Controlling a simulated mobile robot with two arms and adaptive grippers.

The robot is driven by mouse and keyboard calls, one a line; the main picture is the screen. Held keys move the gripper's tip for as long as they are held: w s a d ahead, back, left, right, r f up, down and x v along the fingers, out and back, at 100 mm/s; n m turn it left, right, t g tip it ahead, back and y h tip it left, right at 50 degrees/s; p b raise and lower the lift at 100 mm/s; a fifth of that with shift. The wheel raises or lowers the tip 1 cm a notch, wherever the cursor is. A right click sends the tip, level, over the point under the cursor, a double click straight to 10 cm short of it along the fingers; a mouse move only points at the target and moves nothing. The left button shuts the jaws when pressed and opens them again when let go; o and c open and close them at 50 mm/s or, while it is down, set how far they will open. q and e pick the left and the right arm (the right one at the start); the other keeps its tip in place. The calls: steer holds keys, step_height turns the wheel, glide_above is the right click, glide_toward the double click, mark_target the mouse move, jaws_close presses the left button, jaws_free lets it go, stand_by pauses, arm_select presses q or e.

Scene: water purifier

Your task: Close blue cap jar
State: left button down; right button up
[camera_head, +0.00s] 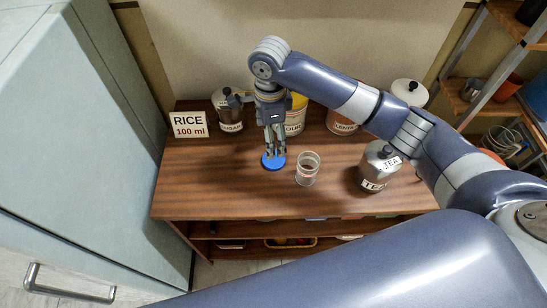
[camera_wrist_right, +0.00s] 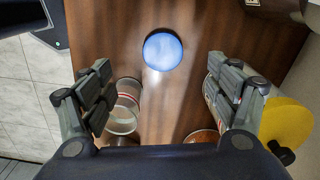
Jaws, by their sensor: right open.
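The blue cap (camera_head: 273,162) lies flat on the wooden table; it also shows in the right wrist view (camera_wrist_right: 163,51) as a round disc. An open clear glass jar (camera_head: 307,168) stands upright to its right, apart from it. In the right wrist view the glass jar (camera_wrist_right: 124,118) shows beside the left finger, partly hidden by it. My right gripper (camera_head: 273,152) points down over the cap, its fingers spread and empty. The wrist view shows the open right gripper (camera_wrist_right: 160,78) with the cap beyond the gap between its fingers. My left gripper is not in view.
A RICE 100 ml sign (camera_head: 188,125), a sugar canister (camera_head: 229,110), a yellow flour canister (camera_head: 296,114) and a lentils canister (camera_head: 341,121) stand along the back. A metal tea canister (camera_head: 378,168) stands right of the jar. The table's front left is clear.

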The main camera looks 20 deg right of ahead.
mark_target(271, 160)
step_height(271, 160, down, 3)
steer(key=shift+w, duration=0.1)
step_height(271, 160, down, 2)
steer(key=shift+f, duration=0.25)
steer(key=shift+f+p, duration=0.1)
steer(key=shift+p, duration=0.25)
steer(key=f+p, duration=0.1)
steer(key=f, duration=0.3)
steer(key=shift+d+f, duration=0.2)
steer(key=shift+w+f, duration=0.1)
steer(key=shift+f, duration=0.2)
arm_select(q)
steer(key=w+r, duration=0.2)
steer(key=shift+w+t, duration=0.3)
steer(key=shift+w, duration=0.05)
arm_select(e)
steer(key=c, duration=0.9)
steer(key=shift+o, duration=0.2)
steer(key=shift+r, duration=0.1)
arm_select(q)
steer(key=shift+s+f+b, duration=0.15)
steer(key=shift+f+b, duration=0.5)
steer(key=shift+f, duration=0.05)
arm_select(e)
step_height(271, 160, up, 10)
